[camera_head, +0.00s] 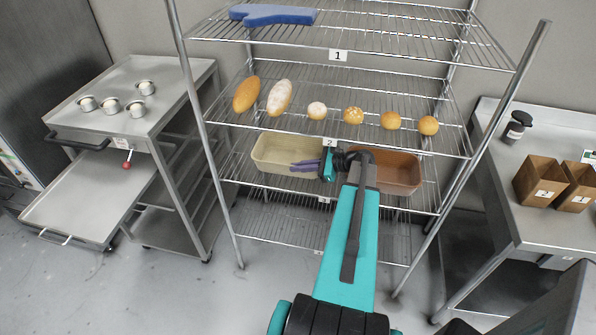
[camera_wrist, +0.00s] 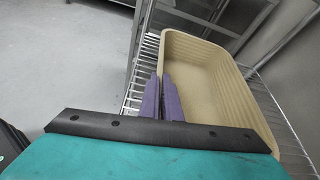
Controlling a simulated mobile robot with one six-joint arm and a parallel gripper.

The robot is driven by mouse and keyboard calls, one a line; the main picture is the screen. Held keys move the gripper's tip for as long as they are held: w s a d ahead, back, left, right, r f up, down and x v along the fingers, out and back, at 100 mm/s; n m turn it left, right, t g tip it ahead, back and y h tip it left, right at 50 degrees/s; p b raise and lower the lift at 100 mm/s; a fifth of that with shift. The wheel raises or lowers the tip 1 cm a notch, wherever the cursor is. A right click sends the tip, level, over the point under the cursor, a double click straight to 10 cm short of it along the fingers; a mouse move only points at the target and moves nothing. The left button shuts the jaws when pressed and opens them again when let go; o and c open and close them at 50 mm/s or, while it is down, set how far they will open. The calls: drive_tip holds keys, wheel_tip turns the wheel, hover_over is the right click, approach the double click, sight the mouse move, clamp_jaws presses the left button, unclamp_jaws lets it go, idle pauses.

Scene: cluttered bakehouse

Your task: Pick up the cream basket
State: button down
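My gripper (camera_head: 305,165) reaches in from the right over the basket's front right part. In the wrist view, its two purple fingers (camera_wrist: 162,98) are close together on either side of the basket's near rim, with the wall between them. The gripper looks shut on this rim. The basket appears to rest on the wire shelf.
A brown basket (camera_head: 398,172) stands to the right on the same shelf, partly behind my arm. Several breads and rolls (camera_head: 354,115) lie on the shelf above. A steel trolley (camera_head: 170,95) stands left; a bench with brown boxes (camera_head: 540,180) stands right.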

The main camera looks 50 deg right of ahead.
drive_tip(key=shift+r, duration=0.4)
drive_tip(key=a+r, duration=0.3)
drive_tip(key=a, duration=1.2)
drive_tip(key=shift+w+a, duration=0.3)
drive_tip(key=shift+a, duration=0.05)
drive_tip(key=shift+a+f, duration=0.15)
idle(0.4)
